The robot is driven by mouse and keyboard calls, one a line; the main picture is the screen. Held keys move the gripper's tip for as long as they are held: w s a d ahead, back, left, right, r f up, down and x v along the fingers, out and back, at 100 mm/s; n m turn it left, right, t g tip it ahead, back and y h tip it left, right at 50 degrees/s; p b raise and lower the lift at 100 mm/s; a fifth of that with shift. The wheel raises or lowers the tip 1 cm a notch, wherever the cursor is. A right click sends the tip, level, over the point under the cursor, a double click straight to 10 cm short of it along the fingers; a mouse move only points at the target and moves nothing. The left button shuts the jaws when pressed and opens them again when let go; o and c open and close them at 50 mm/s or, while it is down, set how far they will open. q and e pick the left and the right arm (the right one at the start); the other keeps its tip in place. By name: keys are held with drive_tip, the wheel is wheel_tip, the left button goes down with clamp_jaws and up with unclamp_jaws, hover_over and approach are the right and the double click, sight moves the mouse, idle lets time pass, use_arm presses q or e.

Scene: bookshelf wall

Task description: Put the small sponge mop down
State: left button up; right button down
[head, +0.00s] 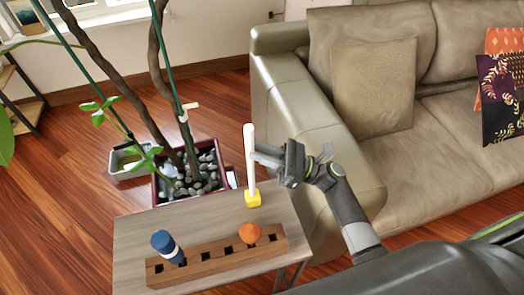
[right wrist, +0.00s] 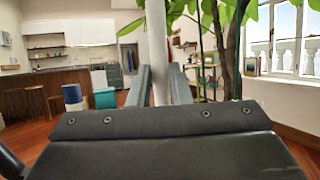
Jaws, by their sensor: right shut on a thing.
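The small sponge mop (head: 250,160) has a white handle and a yellow sponge head (head: 252,198) at its lower end. It is upright, with the head at the far right part of the small wooden table (head: 150,228); I cannot tell whether the head touches the top. My right gripper (head: 262,157) is shut on the white handle, coming in from the right. In the right wrist view the handle (right wrist: 157,50) stands between the two fingers (right wrist: 158,88). My left gripper is not in view.
On the table a wooden rack (head: 215,259) with square holes holds a blue-and-white item (head: 165,245) and an orange ball-shaped item (head: 249,232). A potted plant (head: 205,175) stands behind the table. A beige sofa (head: 290,120) is close on the right.

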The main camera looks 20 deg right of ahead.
drive_tip(key=c, duration=1.3)
unclamp_jaws()
drive_tip(key=b+v, duration=0.3)
drive_tip(key=v, duration=0.9)
drive_tip(key=shift+r, duration=0.1)
